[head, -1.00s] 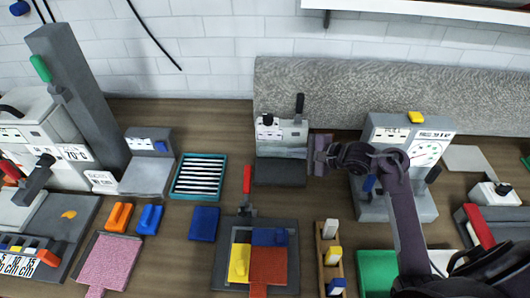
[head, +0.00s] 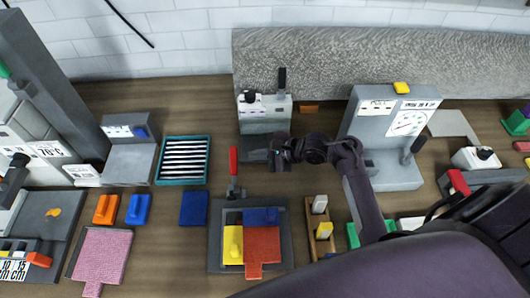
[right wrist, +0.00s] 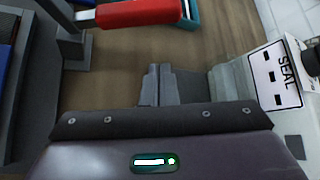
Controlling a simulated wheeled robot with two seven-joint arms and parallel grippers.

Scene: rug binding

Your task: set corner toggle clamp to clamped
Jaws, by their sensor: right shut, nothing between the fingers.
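The corner toggle clamp has a red handle (head: 233,160) on a dark metal foot at the back edge of the dark corner jig (head: 215,248). The handle stands up, away from the colored pieces on the jig. It also shows lengthwise at the top of the right wrist view (right wrist: 150,12), with its grey bracket (right wrist: 72,45) at left. My right gripper (head: 273,155) is a short way right of the handle, apart from it. Its fingers (right wrist: 157,85) are together and empty. My left gripper is not in view.
Behind my right gripper stands a grey SEAL machine (head: 265,115) with a black lever. A larger grey gauge machine (head: 385,130) is at right. A teal tray (head: 157,160) is left of the clamp. A wooden rack (head: 312,235) stands right of the jig.

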